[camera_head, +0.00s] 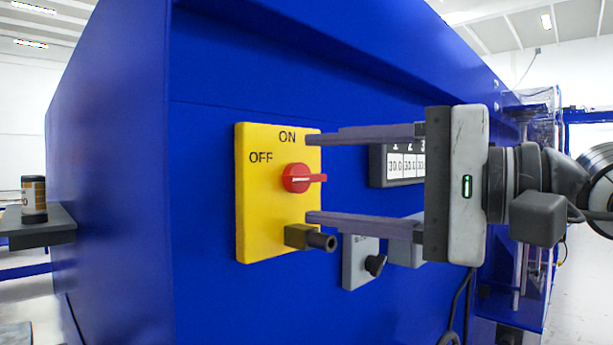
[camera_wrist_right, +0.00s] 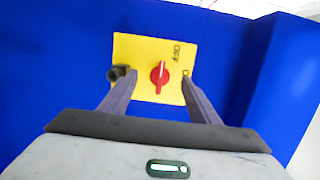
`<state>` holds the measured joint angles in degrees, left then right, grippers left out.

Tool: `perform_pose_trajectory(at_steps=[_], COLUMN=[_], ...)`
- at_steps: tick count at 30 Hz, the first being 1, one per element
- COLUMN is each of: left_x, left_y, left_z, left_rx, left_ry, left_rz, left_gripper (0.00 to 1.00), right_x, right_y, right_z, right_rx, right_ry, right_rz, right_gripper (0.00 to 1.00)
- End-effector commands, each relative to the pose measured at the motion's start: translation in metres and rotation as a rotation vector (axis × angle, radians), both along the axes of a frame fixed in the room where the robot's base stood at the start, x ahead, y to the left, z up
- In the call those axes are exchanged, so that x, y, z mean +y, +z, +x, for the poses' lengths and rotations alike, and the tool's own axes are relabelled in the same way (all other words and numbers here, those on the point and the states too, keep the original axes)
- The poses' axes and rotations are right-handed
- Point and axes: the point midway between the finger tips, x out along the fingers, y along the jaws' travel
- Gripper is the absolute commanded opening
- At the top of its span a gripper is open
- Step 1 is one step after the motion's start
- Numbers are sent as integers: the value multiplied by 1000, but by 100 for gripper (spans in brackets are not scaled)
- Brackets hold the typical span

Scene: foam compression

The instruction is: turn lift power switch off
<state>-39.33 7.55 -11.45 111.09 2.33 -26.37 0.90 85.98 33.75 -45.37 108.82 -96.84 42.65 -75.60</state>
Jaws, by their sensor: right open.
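The red rotary switch (camera_head: 297,178) sits on a yellow plate (camera_head: 262,225) on the blue machine's side. The plate reads ON at the top and OFF at the upper left. The knob's red handle shows to the right in the head view. In the right wrist view the red switch (camera_wrist_right: 159,76) lies between the two fingers. My right gripper (camera_head: 313,178) is open and empty, one finger above the knob and one below, with a gap on both sides. How close the tips are to the plate is hard to tell. My left gripper is not in view.
A dark grey block with a round end (camera_head: 300,237) juts from the plate's lower right, close to the lower finger. A counter display (camera_head: 400,165) and grey boxes, one with a black knob (camera_head: 375,265), sit right of the plate. A can (camera_head: 34,198) stands on a shelf at left.

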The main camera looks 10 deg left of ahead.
Motion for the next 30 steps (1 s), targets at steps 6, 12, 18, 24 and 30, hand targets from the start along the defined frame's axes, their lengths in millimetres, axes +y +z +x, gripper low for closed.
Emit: perform_pose_trajectory(at_steps=[6,12,18,24,30], left_x=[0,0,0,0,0], left_y=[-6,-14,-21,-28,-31], left_z=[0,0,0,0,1], left_rx=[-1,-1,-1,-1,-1], left_ry=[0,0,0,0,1], left_rz=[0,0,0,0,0], left_gripper=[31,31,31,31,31], right_x=[-8,-21,-34,-47,-56], right_y=[-2,-2,-2,-2,-1], right_z=[-5,-15,-24,-34,-40], right_rx=[-1,-2,-1,-1,0], right_ry=[-1,-1,-2,-1,-1], right_rz=[0,0,0,0,0], right_gripper=[56,56,56,56,56])
